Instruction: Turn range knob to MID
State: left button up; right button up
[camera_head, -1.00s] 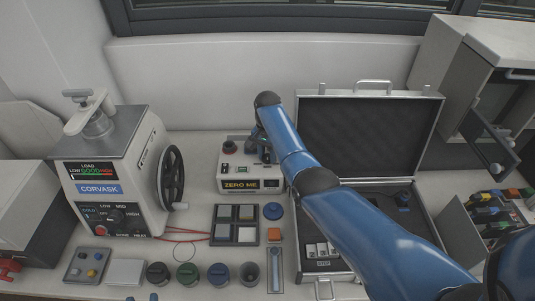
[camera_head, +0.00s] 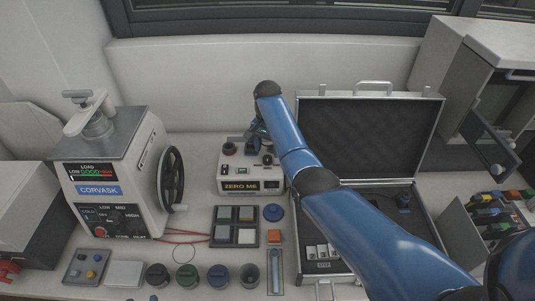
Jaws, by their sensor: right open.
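The press marked CORVASK (camera_head: 112,180) stands at the left. Its dark front panel carries a black range knob (camera_head: 116,215) ringed by labels such as LOW, MID and HIGH. The label the knob points at is too small to read surely. My right gripper (camera_head: 256,138) is open, above the back of the white ZERO ME box (camera_head: 238,174), well to the right of the range knob and apart from it. Its fingers are small and partly hidden by my blue wrist. My left gripper is not in view.
The handwheel (camera_head: 172,181) sticks out from the press's right side. An open metal case (camera_head: 366,92) lies behind and under my right arm. A tray of square pads (camera_head: 235,226) and several round jars, including a green one (camera_head: 187,276), stand in front.

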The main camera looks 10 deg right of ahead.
aim_at(267, 158)
notch_tip(267, 158, up, 7)
jog(key=b, duration=0.1)
dwell(0.3)
dwell(0.4)
